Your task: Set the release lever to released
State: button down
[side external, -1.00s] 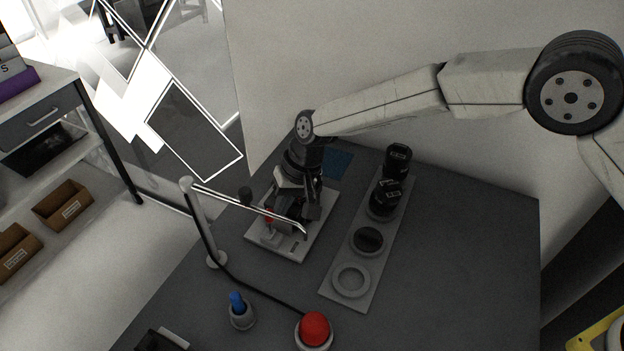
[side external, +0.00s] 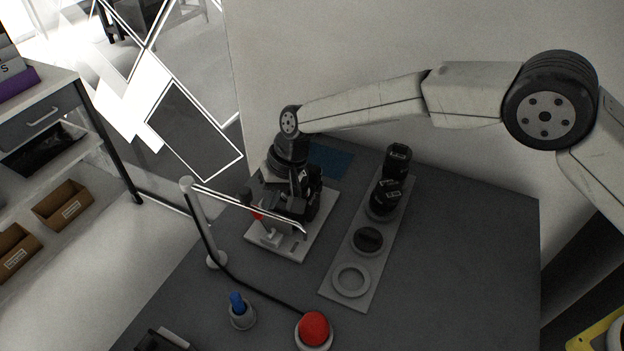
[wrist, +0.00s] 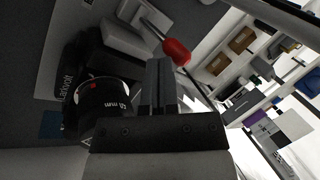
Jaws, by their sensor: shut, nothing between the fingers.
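The release lever is a metal rod with a red knob (wrist: 177,52), near the top centre of the wrist view. In the side view the red knob (side external: 257,214) shows small at the left of the white-based fixture (side external: 262,238), partly behind a thin metal rod. My gripper (wrist: 158,82) is shut and empty. Its fingertips are close to the red knob, at its lower left in the wrist view; I cannot tell whether they touch it. A black lens (wrist: 105,95) marked 50 mm is beside the fingers. In the side view my gripper is over the fixture, its fingertips hard to make out.
A pale strip (side external: 341,304) with ring seats and black lens parts lies right of the fixture. A post (side external: 202,225) carries the thin rod across the fixture's front. A red dome button (side external: 314,328) and a blue-tipped holder (side external: 240,312) stand in front. The right tabletop is clear.

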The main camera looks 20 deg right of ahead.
jog(key=shift+s+d, duration=0.1)
jog(key=shift+d, duration=0.05)
jog(key=shift+s+d+f, duration=0.2)
jog(key=shift+s+d, duration=0.2)
dwell(0.4)
jog(key=shift+d+r, duration=0.2)
jog(key=shift+d, duration=0.5)
jog(key=d, duration=0.1)
jog(key=d+r, duration=0.1)
jog(key=shift+w+d, duration=0.15)
jog(key=shift+d, duration=0.2)
jog(key=w+r, duration=0.1)
jog(key=r, duration=0.2)
jog(key=w+r, duration=0.1)
jog(key=r, duration=0.2)
jog(key=w+r, duration=0.1)
jog(key=r, duration=0.2)
jog(key=shift+d+r, duration=0.15)
jog(key=shift+d, duration=0.15)
